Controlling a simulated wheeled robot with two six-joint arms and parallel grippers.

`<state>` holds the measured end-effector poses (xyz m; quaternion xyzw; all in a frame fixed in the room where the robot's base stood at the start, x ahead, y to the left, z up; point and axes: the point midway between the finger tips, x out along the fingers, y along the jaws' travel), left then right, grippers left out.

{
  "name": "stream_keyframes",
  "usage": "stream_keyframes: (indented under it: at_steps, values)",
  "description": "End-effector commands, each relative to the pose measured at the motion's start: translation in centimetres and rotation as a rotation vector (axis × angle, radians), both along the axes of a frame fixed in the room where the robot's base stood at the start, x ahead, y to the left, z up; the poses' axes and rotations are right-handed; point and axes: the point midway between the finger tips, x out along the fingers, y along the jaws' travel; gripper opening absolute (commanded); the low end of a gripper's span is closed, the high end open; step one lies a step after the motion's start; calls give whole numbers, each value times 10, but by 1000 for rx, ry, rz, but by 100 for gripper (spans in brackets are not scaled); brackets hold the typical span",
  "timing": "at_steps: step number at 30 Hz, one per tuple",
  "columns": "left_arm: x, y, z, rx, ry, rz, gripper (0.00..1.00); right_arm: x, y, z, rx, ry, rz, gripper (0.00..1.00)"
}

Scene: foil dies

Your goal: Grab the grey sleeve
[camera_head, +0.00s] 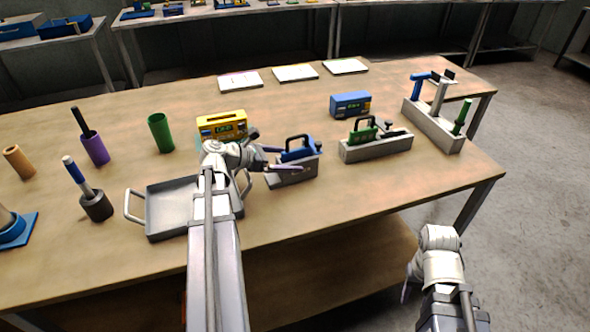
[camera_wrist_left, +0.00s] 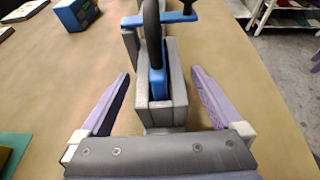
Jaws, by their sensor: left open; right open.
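A metal tray (camera_head: 152,222) lies right of the grey sleeve. Purple (camera_head: 96,150), green (camera_head: 161,134) and tan (camera_head: 18,162) sleeves stand nearby. A blue base (camera_head: 22,234) is at the left edge. A yellow box (camera_head: 222,120) stands behind my left wrist. Another grey block (camera_head: 375,150) is to the right.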

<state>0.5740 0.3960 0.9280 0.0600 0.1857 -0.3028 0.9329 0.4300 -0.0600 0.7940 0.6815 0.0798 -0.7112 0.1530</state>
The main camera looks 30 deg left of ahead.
Motion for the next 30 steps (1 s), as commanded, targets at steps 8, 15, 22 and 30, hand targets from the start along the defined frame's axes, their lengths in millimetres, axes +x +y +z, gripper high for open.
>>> stream_keyframes:
  at_steps: [8, 15, 22, 30]
  values:
    - [20, -14, -11, 1, -1, 0, 100, 0, 0, -11, 0, 0, 0, 50]
    - [20, -14, -10, 0, 0, 1, 88, 0, 0, -10, 0, 0, 0, 50]
    - [19, -14, -10, 0, 0, 1, 62, 0, 0, -10, 0, 0, 0, 50]
    - [19, -14, -10, 0, 0, 1, 31, 0, 0, -10, 0, 0, 0, 50]
